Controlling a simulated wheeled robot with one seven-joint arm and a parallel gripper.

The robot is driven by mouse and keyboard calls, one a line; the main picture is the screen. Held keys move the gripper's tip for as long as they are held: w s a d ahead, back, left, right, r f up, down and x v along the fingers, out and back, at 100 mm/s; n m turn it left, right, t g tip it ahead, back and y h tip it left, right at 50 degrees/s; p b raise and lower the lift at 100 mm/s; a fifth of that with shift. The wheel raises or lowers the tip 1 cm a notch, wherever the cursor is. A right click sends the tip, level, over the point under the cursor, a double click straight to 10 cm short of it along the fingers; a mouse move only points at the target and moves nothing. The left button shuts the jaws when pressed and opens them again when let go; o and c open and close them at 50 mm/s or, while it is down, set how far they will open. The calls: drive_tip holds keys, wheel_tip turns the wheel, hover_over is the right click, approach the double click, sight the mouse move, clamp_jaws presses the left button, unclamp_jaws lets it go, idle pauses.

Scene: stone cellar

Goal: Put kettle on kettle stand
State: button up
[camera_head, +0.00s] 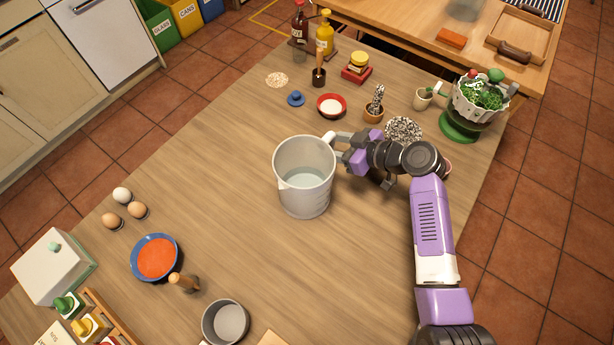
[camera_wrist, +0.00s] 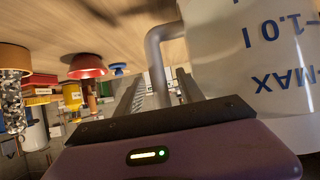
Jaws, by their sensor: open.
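The kettle (camera_head: 304,180) is a pale grey, open-topped jug standing upright on the wooden table, with its spout towards the lower left and its handle at the upper right. In the wrist view the kettle (camera_wrist: 255,70) shows printed "1.0 l" and "MAX" marks. My gripper (camera_head: 343,147) is at the handle side. In the wrist view its open fingers (camera_wrist: 160,95) stand on either side of the grey handle (camera_wrist: 157,50); contact cannot be told. I cannot clearly identify a kettle stand; a round speckled pad (camera_head: 403,128) lies just beyond my gripper.
A green-based bowl of greens (camera_head: 482,96) is at the right edge. A blue bowl (camera_head: 155,257) and eggs (camera_head: 122,195) are left.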

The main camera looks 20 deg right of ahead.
clamp_jaws()
idle(1.3)
drive_tip(key=shift+r, duration=0.2)
